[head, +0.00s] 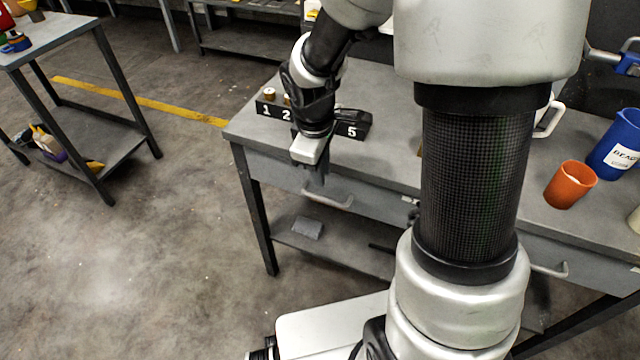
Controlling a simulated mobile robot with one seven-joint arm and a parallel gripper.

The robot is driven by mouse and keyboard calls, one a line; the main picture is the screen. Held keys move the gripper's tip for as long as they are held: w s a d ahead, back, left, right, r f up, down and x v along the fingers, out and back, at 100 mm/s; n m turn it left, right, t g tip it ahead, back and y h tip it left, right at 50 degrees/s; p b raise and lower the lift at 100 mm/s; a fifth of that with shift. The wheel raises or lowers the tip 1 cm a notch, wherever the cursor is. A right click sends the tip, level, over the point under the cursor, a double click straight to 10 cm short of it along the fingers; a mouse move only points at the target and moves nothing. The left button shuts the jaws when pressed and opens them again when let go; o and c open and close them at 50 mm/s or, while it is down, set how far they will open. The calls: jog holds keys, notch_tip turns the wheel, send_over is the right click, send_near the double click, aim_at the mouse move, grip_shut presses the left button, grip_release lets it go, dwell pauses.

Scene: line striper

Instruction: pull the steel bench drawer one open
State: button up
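The steel bench (385,110) has a grey top and drawers along its front. The left drawer front (275,172) carries a pale bar handle (328,199) and looks flush with the bench. A second drawer handle (550,270) shows further right, partly behind my arm. No drawer number is readable. My gripper (317,180) points down just in front of the left drawer, above and slightly left of the middle of its handle. Its fingers are small and dark here. I cannot tell whether they touch the handle or how far apart they are.
A black numbered rack (355,125) stands on the bench behind my gripper. An orange cup (570,184) and a blue container (618,145) stand at right. A grey block (307,228) lies on the lower shelf. Open floor (150,260) lies left of the bench.

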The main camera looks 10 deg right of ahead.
aim_at(325, 198)
jog(key=f, duration=0.3)
jog(key=w+f+b, duration=0.1)
jog(key=f, duration=0.2)
jog(key=d+f+b, duration=0.1)
jog(key=f, duration=0.2)
jog(key=shift+w+f, duration=0.3)
jog(key=shift+f, duration=0.05)
jog(key=shift+c, duration=0.3)
grip_shut()
